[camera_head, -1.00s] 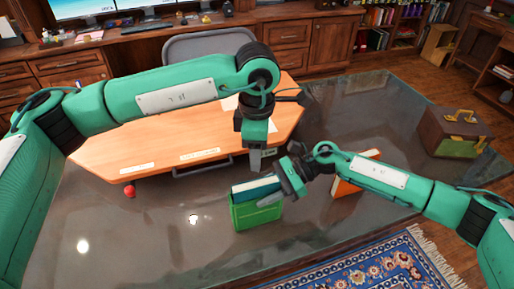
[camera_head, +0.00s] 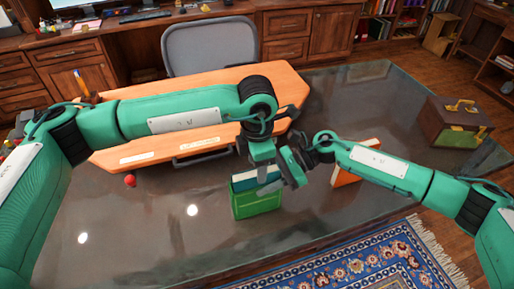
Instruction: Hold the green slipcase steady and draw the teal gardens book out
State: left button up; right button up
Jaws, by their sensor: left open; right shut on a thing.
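The green slipcase (camera_head: 257,202) stands on the dark glossy table in front of me. The teal book (camera_head: 243,182) sits in it, with its top and pale page edge sticking up above the slipcase. My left gripper (camera_head: 264,170) points down, open, right over the book's top; its fingers hide part of the book, and I cannot tell if they touch it. My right gripper (camera_head: 291,172) is at the slipcase's upper right edge. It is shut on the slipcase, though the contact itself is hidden.
An orange-white book-like object (camera_head: 355,163) stands right of the slipcase, behind my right arm. An orange wooden board (camera_head: 150,140) lies behind, with a small red ball (camera_head: 129,180) near its front edge. A brown-green case (camera_head: 457,122) sits at the far right. The table's front left is clear.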

pick_arm(q)
jog(key=shift+f, duration=1.7)
jog(key=shift+r, duration=0.1)
grip_shut()
